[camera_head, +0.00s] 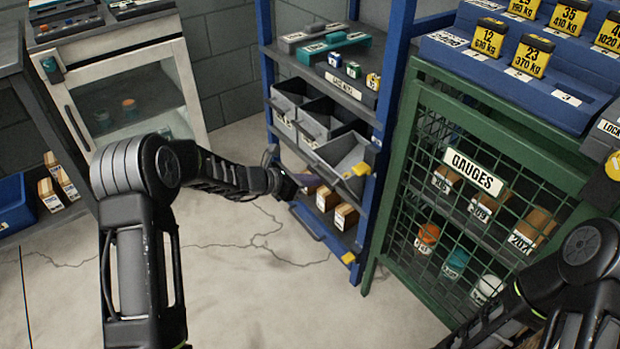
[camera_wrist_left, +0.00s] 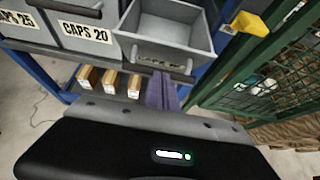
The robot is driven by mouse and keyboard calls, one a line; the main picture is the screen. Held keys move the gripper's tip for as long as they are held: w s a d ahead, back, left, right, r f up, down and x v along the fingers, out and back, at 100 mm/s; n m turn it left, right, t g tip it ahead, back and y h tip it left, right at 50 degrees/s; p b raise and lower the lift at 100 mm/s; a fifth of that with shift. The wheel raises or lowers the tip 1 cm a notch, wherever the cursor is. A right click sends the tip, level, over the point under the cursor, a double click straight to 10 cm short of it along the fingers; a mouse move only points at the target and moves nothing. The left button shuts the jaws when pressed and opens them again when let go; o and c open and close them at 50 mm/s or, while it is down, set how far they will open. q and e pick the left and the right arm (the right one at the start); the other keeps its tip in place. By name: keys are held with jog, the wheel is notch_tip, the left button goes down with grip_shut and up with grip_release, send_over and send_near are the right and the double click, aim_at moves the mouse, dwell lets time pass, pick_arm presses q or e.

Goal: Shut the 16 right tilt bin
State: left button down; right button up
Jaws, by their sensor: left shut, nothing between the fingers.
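The right tilt bin (camera_head: 352,160) is a grey bin at the right end of the bin row on the blue rack. It is tipped forward with its open inside showing. In the left wrist view the bin (camera_wrist_left: 168,32) shows its empty-looking interior, and its front label is mostly hidden. My left gripper (camera_head: 308,181) is shut and empty, low in front of this bin. Its purple fingers also show in the left wrist view (camera_wrist_left: 161,92), just below the bin's front. I cannot tell if they touch it. My right gripper is out of view; only its arm shows.
The CAPS 20 bin (camera_wrist_left: 85,32) and CAPS 25 bin (camera_wrist_left: 20,27) stand to the left, less tilted. Boxes (camera_head: 345,216) sit on the shelf below. The blue rack post (camera_head: 385,130) and green gauge cage (camera_head: 400,190) stand close on the right. Floor in front is clear.

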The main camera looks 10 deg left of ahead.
pick_arm(q)
jog(key=shift+g+y, duration=0.5)
jog(key=shift+g, duration=0.1)
jog(key=w+d+r+p, duration=0.1)
jog(key=p, duration=0.2)
jog(key=w+d+r+p, duration=0.1)
jog(key=r+p, duration=0.1)
jog(key=p, duration=0.2)
jog(key=shift+w+r, duration=0.2)
jog(key=shift+w, duration=0.05)
jog(key=shift+w+d+r+p, duration=0.4)
jog(key=shift+w+d+p, duration=0.15)
jog(key=shift+w+p, duration=0.1)
jog(key=shift+w+d+r+p, duration=0.4)
jog(key=shift+w+d+p, duration=0.15)
jog(key=shift+w, duration=0.05)
